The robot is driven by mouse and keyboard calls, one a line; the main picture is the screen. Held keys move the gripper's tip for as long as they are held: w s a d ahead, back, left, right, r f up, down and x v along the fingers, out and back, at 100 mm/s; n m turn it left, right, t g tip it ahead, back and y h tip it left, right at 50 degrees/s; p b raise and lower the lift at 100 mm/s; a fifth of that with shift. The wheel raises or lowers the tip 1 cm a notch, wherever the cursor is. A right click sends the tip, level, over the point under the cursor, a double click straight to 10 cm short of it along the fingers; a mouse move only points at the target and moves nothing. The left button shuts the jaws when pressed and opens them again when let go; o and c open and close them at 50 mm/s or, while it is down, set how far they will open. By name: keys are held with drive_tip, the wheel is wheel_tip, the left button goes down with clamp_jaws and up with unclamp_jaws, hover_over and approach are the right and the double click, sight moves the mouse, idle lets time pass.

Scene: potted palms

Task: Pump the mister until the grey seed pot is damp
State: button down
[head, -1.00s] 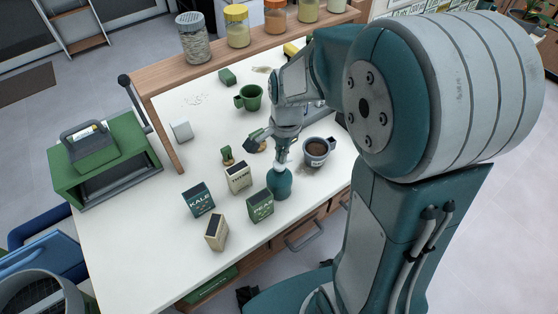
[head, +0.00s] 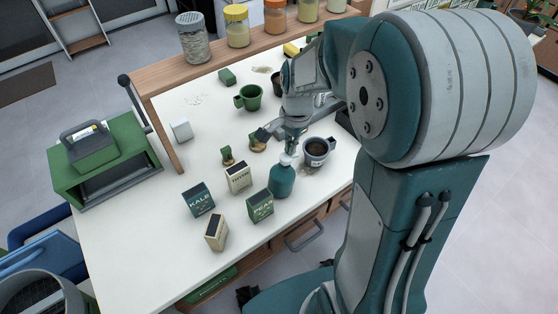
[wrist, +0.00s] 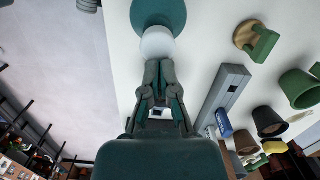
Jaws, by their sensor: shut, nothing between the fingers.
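The mister (head: 282,181) is a teal bottle with a white pump head, upright on the white table near its front edge. In the wrist view the white pump head (wrist: 157,43) sits just beyond my fingertips, over the round teal body. My gripper (head: 291,151) is shut and empty, pointing down right above the pump head; I cannot tell whether it touches. The grey seed pot (head: 318,151) stands just right of the mister, with dark brown soil inside. Whether the soil is damp is hard to tell.
Seed packets, including a green one (head: 260,205) and a cream one (head: 238,177), stand left of the mister. A green mug (head: 248,97) is farther back. Jars line the wooden shelf (head: 270,42) behind.

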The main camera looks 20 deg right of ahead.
sight(283, 158)
wheel_tip(283, 158, up, 11)
drive_tip(key=d, duration=0.1)
drive_tip(key=shift+w, duration=0.3)
drive_tip(key=shift+a+f, duration=0.1)
idle(0.8)
drive_tip(key=a+f, duration=0.1)
drive_tip(key=s+a+f, duration=0.2)
drive_tip(key=f, duration=0.1)
drive_tip(key=shift+a, duration=0.1)
drive_tip(key=shift+s+a+f, duration=0.1)
drive_tip(key=shift+a+f, duration=0.05)
drive_tip(key=shift+f, duration=1.6)
drive_tip(key=shift+s+a+f, duration=0.1)
drive_tip(key=shift+f, duration=1.6)
